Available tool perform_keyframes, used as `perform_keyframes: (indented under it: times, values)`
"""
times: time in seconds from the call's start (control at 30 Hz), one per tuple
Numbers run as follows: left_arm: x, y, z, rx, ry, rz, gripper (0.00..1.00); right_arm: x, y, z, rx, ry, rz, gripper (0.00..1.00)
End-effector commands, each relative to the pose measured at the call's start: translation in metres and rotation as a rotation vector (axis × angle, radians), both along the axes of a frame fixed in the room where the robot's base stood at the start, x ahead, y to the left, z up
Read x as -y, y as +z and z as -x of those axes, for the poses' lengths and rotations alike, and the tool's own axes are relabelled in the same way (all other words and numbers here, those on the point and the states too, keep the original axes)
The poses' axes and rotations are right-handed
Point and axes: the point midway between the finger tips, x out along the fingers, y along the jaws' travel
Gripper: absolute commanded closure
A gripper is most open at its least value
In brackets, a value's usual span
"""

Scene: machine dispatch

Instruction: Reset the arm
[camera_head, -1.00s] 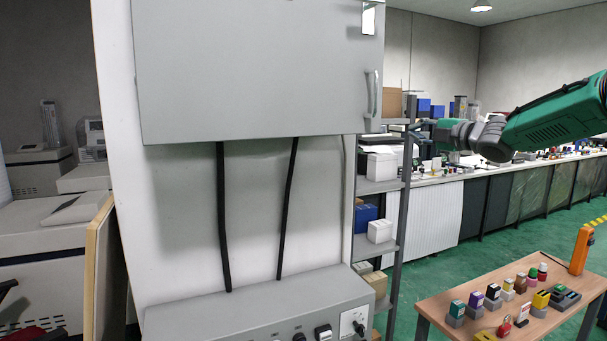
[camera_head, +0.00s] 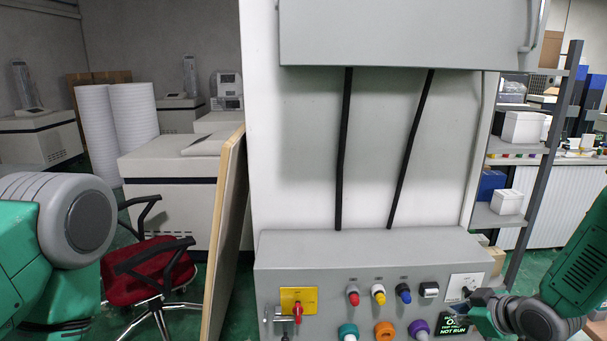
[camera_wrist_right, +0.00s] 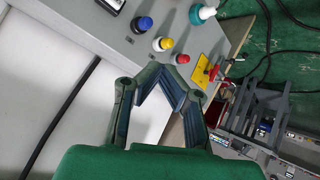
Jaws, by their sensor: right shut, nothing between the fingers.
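My right arm, green and grey, comes in at the lower right of the head view. Its gripper (camera_head: 478,306) is in front of the right end of the grey control panel (camera_head: 375,252), partly covering the small display there. In the right wrist view the two dark fingers (camera_wrist_right: 165,82) come together at their tips, shut and empty, with the panel's buttons behind them. I cannot tell whether the gripper touches the panel. A green and grey part of my left arm (camera_head: 65,225) shows at the left edge of the head view; its gripper is out of view.
The panel carries a red-handled switch (camera_head: 297,312), a yellow button (camera_head: 378,292) and a blue button (camera_head: 403,291). A wooden board (camera_head: 226,240) leans left of the cabinet, beside a red chair (camera_head: 150,265). A shelf (camera_head: 545,165) stands at the right.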

Motion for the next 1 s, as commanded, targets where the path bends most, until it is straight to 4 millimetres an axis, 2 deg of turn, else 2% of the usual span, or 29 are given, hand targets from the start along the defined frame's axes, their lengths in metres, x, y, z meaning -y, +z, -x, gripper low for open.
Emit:
perform_keyframes:
  times: [0.03,0.1,0.17,0.3,0.4,0.53,0.6,0.7,1.0]
  values:
    - [0.0,-0.009,0.0,0.0,0.0,0.0,0.6,-0.012,-0.037,0.028,-0.084,-0.035,-0.028,1.0]
    - [0.0,-0.015,0.0,0.0,0.0,0.0,0.6,-0.024,-0.074,0.065,-0.188,-0.1,-0.061,1.0]
    - [0.0,-0.021,0.0,0.0,0.0,0.0,0.6,-0.033,-0.104,0.1,-0.28,-0.158,-0.08,1.0]
    - [0.0,-0.034,0.0,0.0,0.0,0.0,0.6,-0.047,-0.161,0.19,-0.489,-0.308,-0.097,1.0]
    - [0.0,-0.042,0.0,0.0,0.0,0.0,0.6,-0.051,-0.188,0.252,-0.617,-0.412,-0.083,1.0]
    - [0.0,-0.049,0.0,0.0,0.0,0.0,0.6,-0.051,-0.206,0.317,-0.74,-0.525,-0.048,1.0]
    - [0.0,-0.052,0.0,0.0,0.0,0.0,0.6,-0.049,-0.209,0.339,-0.78,-0.568,-0.032,1.0]
    - [0.0,-0.053,0.0,0.0,0.0,0.0,0.6,-0.048,-0.211,0.357,-0.81,-0.601,-0.016,1.0]
    - [0.0,-0.052,0.0,0.0,0.0,0.0,0.6,-0.047,-0.21,0.361,-0.817,-0.612,-0.013,1.0]
